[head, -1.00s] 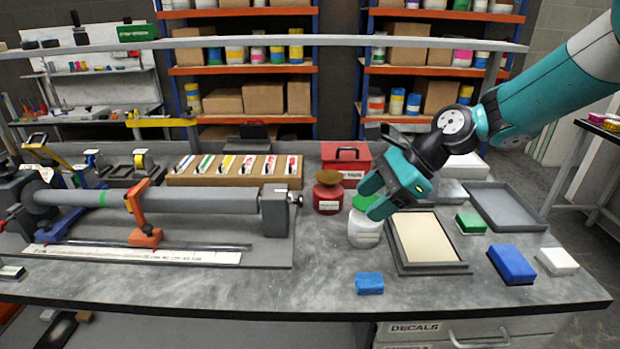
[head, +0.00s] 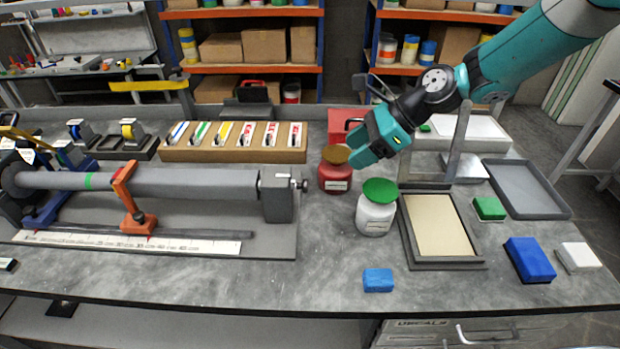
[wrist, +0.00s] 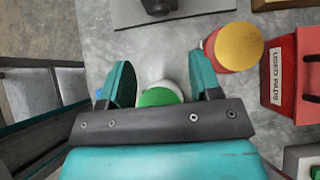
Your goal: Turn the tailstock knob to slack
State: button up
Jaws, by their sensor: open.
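The tailstock (head: 276,194) is a grey block at the right end of the long grey tube (head: 185,182). Its small knob (head: 304,186) sticks out to the right on a short shaft. My gripper (head: 350,162) is open and empty, to the right of the knob and above the bench, near the red jar. In the wrist view my gripper's two teal fingers (wrist: 162,82) are spread apart. The tailstock's dark base (wrist: 158,6) shows at the top edge there. The exact setting of the knob is too small to tell.
A red jar with a brown lid (head: 335,172) and a white jar with a green lid (head: 376,208) stand right of the tailstock. A red box (head: 342,124) is behind. A framed screen (head: 438,228) lies to the right.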

aim_at(302, 186)
jog(key=p+x, duration=0.2)
jog(key=x, duration=1.1)
jog(key=shift+f, duration=0.1)
jog(key=c, duration=0.9)
